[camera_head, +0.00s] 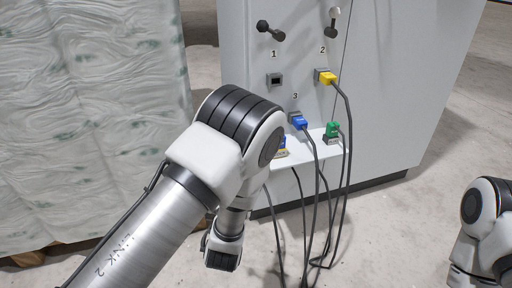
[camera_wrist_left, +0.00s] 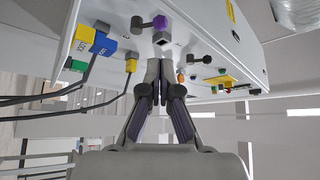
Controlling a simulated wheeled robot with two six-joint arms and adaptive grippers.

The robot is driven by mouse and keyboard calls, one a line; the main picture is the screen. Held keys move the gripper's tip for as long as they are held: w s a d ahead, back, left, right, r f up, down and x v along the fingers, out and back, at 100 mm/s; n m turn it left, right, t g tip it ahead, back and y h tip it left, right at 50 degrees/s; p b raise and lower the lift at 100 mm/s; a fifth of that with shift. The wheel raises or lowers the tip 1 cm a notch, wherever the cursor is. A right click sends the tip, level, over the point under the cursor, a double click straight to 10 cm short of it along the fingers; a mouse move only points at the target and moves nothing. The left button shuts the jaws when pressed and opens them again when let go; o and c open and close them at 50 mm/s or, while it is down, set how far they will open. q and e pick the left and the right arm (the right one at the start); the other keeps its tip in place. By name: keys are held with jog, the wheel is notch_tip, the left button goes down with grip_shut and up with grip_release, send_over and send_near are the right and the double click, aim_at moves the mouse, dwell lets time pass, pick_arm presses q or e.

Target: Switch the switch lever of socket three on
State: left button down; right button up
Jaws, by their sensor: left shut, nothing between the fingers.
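In the head view the cabinet's grey panel carries the label 3 above a blue plug (camera_head: 299,122), seated in socket three. No lever of socket three can be made out there; my left arm covers part of the panel. In the left wrist view my left gripper (camera_wrist_left: 161,68) is shut and empty, its fingertips pointing at the panel. I cannot tell which lever belongs to socket three. My right gripper is out of view.
A yellow plug (camera_head: 327,77) is in socket two; socket one (camera_head: 275,80) is empty. Two levers (camera_head: 269,30) and (camera_head: 332,24) are above. A green plug (camera_head: 332,131) is at the shelf; cables hang below. A wrapped stack (camera_head: 90,110) stands left.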

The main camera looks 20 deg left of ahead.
pick_arm(q)
jog(key=shift+f, duration=0.1)
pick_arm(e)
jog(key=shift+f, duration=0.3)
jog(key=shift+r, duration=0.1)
pick_arm(q)
jog(key=p+x, duration=0.4)
jog(key=x, duration=1)
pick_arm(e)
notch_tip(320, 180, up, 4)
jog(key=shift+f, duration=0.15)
